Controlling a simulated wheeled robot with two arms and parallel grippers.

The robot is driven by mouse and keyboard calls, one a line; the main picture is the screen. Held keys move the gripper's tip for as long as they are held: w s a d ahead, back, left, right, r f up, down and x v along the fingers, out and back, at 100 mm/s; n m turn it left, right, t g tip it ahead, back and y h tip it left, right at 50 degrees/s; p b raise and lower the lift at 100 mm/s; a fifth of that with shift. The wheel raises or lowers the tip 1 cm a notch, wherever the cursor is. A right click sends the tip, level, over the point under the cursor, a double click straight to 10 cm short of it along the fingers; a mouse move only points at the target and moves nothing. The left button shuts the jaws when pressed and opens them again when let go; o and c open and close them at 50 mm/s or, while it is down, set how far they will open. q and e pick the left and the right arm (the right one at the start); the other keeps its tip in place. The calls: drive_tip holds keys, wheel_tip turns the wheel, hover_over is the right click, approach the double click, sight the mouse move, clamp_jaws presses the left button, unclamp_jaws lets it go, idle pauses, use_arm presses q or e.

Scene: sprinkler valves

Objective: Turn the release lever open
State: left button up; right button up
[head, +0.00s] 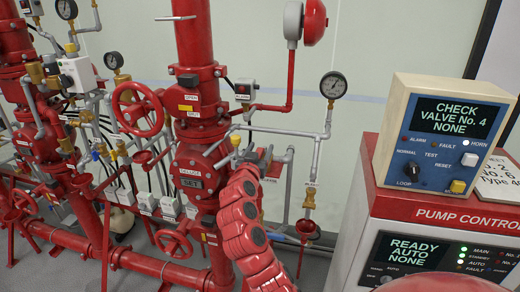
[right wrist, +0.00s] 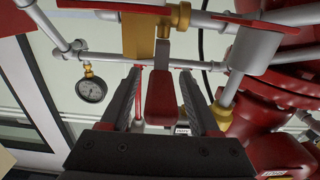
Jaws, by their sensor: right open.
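A red lever (right wrist: 160,98) shows in the right wrist view, below a brass fitting (right wrist: 139,38) on the grey pipework. My right gripper (right wrist: 160,74) is open, with one dark finger on each side of the lever. Gaps show between the lever and both fingers. In the head view, my right arm reaches up to the valve pipework, with the gripper (head: 257,162) beside the red main valve (head: 196,165). The lever is hard to make out there, among the gripper and small pipes. My left gripper is not in view.
A red handwheel (head: 137,110) stands left of the valve. A pressure gauge (head: 333,85) and grey pipe are to its right; a gauge (right wrist: 90,89) also shows in the wrist view. The pump control cabinet (head: 440,214) with its panel box (head: 440,135) stands at the right.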

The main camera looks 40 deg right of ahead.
clamp_jaws()
idle(1.3)
